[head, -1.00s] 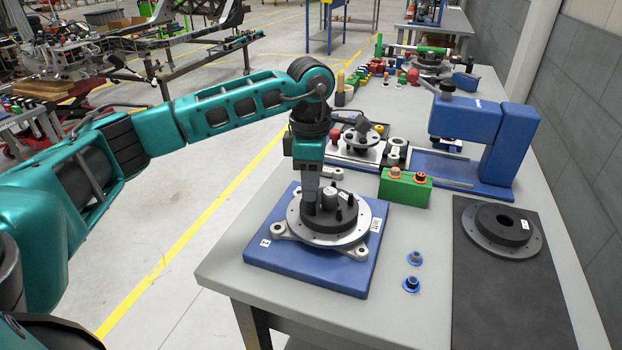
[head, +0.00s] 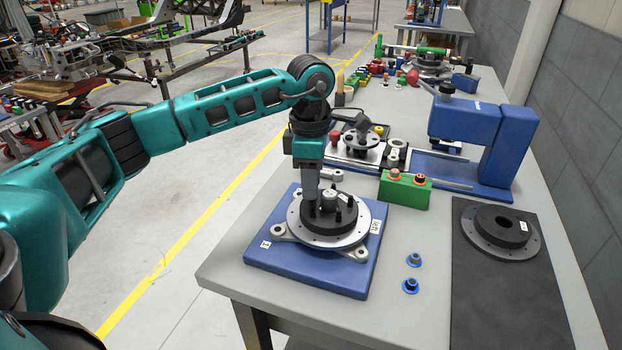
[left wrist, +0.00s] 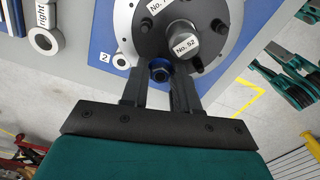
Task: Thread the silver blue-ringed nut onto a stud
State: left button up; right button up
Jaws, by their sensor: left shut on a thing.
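My left gripper (head: 311,208) points down at the left side of the black hub on the blue fixture plate (head: 310,277). In the left wrist view, its two fingers (left wrist: 160,82) are shut on a blue-ringed nut (left wrist: 160,71) with a dark-looking centre. The nut is at the hub's rim; I cannot tell whether a stud is inside it. Black studs stand up from the hub, one of them showing at the front (head: 338,216). A grey central post (head: 329,197) carries a label reading No. 52 in the wrist view. My right gripper is not in view.
Two more blue-ringed pieces (head: 411,286) lie on the grey table right of the plate. A green block (head: 405,190) with orange-ringed pieces stands behind. A blue press-like stand (head: 467,118) is at the back right. A black mat (head: 492,310) holds a flanged disc (head: 501,236).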

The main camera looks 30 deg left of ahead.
pick_arm(q)
grip_shut()
jog(key=m, duration=0.3)
jog(key=shift+f+m+b, duration=0.1)
jog(key=shift+m+b, duration=0.25)
jog(key=shift+m, duration=0.05)
jog(key=shift+m, duration=1.5)
jog(key=m+b, duration=0.1)
jog(key=m, duration=0.2)
jog(key=shift+f, duration=0.1)
